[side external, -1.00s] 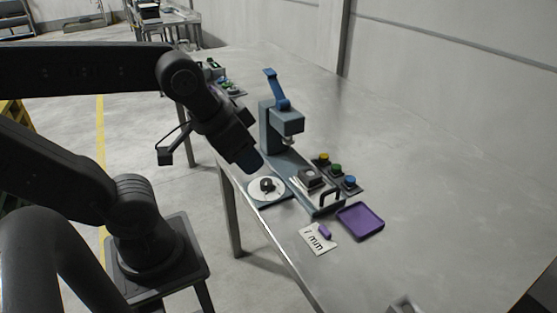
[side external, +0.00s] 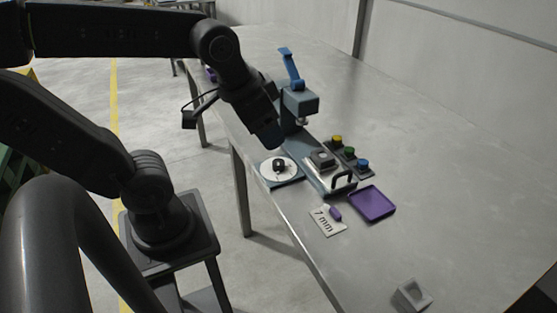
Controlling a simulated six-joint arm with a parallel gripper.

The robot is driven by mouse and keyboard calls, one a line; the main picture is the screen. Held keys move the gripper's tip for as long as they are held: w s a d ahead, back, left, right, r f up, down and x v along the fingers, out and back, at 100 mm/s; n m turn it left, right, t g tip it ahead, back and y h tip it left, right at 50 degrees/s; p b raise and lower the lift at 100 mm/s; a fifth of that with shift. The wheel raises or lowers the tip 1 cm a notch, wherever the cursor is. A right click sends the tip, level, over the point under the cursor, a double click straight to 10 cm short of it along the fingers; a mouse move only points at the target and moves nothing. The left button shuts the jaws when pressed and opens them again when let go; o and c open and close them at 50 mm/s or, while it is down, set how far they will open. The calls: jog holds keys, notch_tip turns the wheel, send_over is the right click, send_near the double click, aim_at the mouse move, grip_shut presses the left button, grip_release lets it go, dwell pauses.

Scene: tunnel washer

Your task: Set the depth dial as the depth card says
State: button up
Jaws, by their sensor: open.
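The depth dial is a white disc with a black knob (side external: 278,165) on a dark plate, near the table's left edge. The depth card (side external: 328,221) is white, lies on the table to the dial's lower right, and reads "7 mm". My gripper (side external: 272,140) is just above and behind the dial in the picture, apart from the knob as far as I can tell. Its fingertips are dark and hard to make out, and nothing shows held in them. The dial's marks are too small to read.
A blue-grey press (side external: 298,105) with a blue lever stands behind the dial. Its base carries a sliding fixture with a black handle (side external: 343,180). Yellow, green and blue buttons (side external: 349,153) sit to the right. A purple tray (side external: 372,204) and a grey block (side external: 412,294) lie nearer the front. The table's right side is clear.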

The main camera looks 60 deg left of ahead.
jog(key=w+a+f+m+g, duration=0.2)
jog(key=w+a+f+g, duration=0.1)
jog(key=w+a, duration=0.35)
jog(key=m+g, duration=0.1)
jog(key=g, duration=0.1)
send_over(278, 162)
notch_tip(278, 162, down, 3)
notch_tip(278, 162, down, 14)
jog(key=shift+r, duration=0.15)
jog(key=shift+c, duration=0.4)
jog(key=c, duration=0.8)
jog(key=shift+c, duration=0.2)
